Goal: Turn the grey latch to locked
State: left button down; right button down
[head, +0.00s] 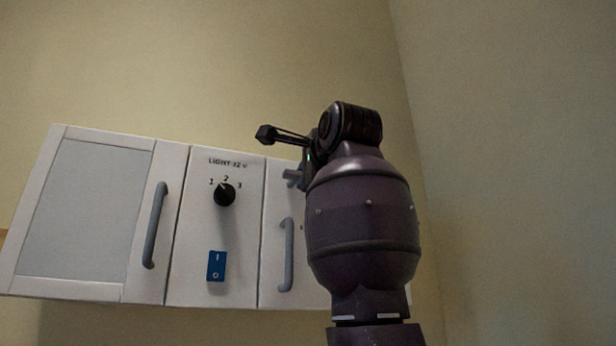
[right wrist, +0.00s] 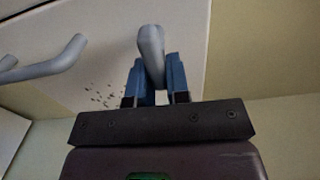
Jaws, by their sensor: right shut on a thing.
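The grey latch (right wrist: 151,45) is a rounded lever on the white cabinet's right-hand door. In the right wrist view it stands between the two blue fingers of my right gripper (right wrist: 159,82), which is shut on it. In the head view only a short grey end of the latch (head: 291,174) shows, above the right door handle. My right arm hides the rest of it and most of the gripper there. Any lock marking near the latch is hidden or too small to read. My left gripper is not in view.
The white wall cabinet (head: 176,230) has a left door handle (head: 155,225), a black dial (head: 224,194) marked 1 to 3, and a blue rocker switch (head: 216,266). A grey door handle (head: 287,255) is close beside my right arm. A bare wall (head: 510,170) stands to the right.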

jog(key=c, duration=1.1)
grip_release()
jog(key=shift+s, duration=0.1)
jog(key=b+v, duration=0.2)
jog(key=v, duration=0.8)
jog(key=shift+s+d+b, duration=0.15)
jog(key=shift+s+b, duration=0.2)
